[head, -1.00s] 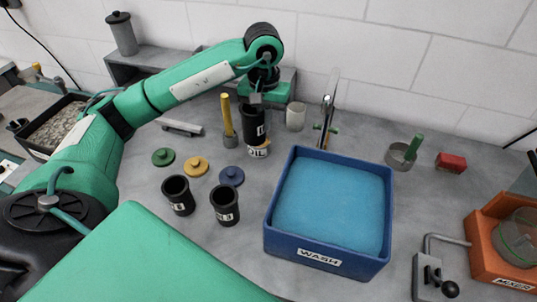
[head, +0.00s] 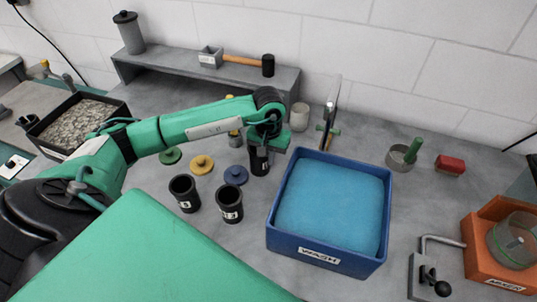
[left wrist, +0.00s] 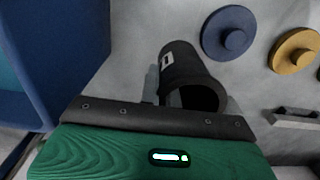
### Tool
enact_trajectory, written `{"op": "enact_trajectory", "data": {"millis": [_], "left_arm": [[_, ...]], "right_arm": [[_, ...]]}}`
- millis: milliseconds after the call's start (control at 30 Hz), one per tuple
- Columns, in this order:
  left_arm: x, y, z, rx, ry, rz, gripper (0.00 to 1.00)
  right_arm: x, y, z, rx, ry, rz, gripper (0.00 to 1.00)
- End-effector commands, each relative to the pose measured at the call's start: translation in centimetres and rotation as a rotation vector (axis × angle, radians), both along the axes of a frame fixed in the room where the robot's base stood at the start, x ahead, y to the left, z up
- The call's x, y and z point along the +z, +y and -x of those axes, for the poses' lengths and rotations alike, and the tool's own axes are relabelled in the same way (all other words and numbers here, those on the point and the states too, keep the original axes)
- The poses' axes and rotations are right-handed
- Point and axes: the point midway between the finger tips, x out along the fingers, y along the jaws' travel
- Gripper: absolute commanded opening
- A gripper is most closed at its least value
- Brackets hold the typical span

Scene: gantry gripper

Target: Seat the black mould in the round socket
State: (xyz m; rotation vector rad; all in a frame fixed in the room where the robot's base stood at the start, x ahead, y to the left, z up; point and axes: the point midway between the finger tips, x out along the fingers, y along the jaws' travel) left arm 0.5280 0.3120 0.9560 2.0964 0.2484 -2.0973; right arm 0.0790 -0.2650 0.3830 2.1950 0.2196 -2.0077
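A black cup-shaped mould (head: 259,161) with a white label hangs below my left gripper (head: 268,142) in the head view, left of the blue tub. In the left wrist view the mould (left wrist: 181,66) is between the two fingers (left wrist: 192,95), its dark open mouth towards the camera. My left gripper is shut on it. Its base is hidden, so I cannot tell whether it touches anything below. I cannot make out the round socket. My right gripper is not in view.
A blue WASH tub (head: 317,257) stands close right. Two black cups (head: 184,193) (head: 229,204) stand in front. Green (head: 171,156), yellow (head: 202,165) and blue (head: 236,175) knobbed lids lie to the left. A glass (head: 299,117) stands behind. A shelf (head: 150,70) holds a mallet (head: 245,61).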

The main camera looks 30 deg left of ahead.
Motion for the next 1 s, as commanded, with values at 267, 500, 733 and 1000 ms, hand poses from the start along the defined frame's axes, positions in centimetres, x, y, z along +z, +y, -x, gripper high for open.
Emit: {"op": "enact_trajectory", "data": {"millis": [267, 500, 733, 1000], "left_arm": [[-0.4, 0.0, 0.0, 0.0, -0.001, 0.0, 0.0], [-0.2, 0.0, 0.0, 0.0, 0.0, 0.0, 0.25], [0.0, 0.0, 0.0, 0.0, 0.0, 0.001, 0.25], [3.4, 0.0, -0.2, -0.001, -0.007, 0.0, 0.25]], "right_arm": [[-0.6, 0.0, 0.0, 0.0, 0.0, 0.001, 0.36], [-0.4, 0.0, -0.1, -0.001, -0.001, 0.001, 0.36], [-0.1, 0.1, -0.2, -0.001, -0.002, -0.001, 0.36], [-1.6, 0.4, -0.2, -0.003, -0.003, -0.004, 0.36]]}}
